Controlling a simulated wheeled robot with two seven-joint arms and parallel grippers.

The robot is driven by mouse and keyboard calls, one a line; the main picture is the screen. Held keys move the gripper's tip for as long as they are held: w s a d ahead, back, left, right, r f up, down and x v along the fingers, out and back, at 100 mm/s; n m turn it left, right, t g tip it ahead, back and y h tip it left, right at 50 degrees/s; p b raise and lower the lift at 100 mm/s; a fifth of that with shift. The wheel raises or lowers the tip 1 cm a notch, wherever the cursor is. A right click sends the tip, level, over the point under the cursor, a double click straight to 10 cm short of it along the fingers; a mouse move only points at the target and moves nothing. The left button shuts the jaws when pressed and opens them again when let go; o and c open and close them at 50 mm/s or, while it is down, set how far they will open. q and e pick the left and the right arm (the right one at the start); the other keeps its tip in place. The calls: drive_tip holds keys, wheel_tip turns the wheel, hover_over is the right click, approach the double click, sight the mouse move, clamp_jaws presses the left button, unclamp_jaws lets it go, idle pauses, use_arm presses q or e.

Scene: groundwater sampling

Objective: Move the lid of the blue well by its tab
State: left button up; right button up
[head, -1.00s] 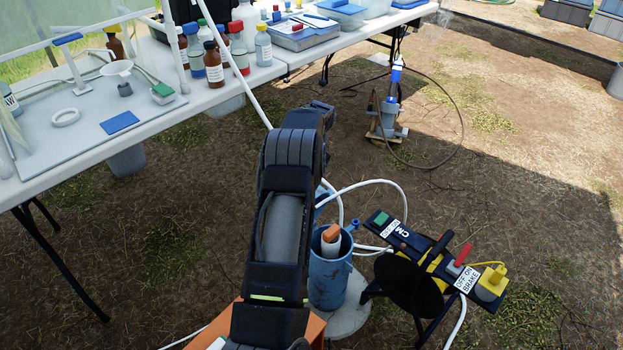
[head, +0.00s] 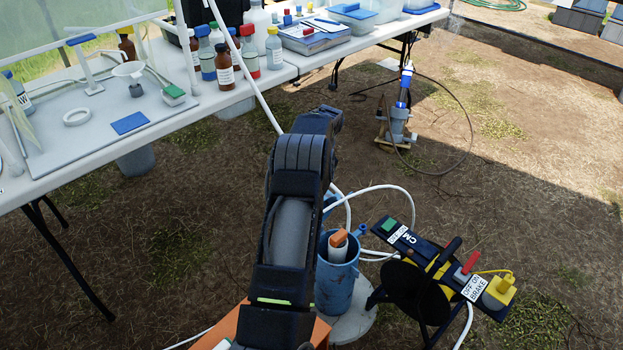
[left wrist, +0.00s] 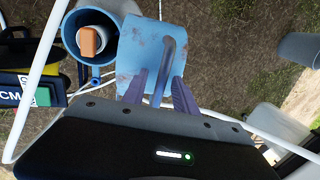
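The blue well (head: 336,285) stands upright with its mouth open. A white piece with an orange top (head: 338,240) sits inside; the well also shows in the left wrist view (left wrist: 74,60). Its worn blue lid (left wrist: 140,48) is swung open beside the mouth; in the head view my arm hides most of it. A bar-shaped tab (left wrist: 170,62) runs along the lid. My left gripper (left wrist: 160,92) has its two fingers on either side of the tab's end, with small gaps seeming to show. My right gripper is in neither view.
A cable reel with a CM label (head: 425,280) stands close to the right of the well. White hoses (head: 385,188) loop behind it. A white table (head: 70,175) with bottles and trays is at the left and back. Open ground lies beyond the reel.

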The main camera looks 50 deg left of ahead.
use_arm(q)
drive_tip(key=v, duration=0.7)
drive_tip(key=shift+r+p, duration=0.35)
drive_tip(key=shift+d, duration=0.1)
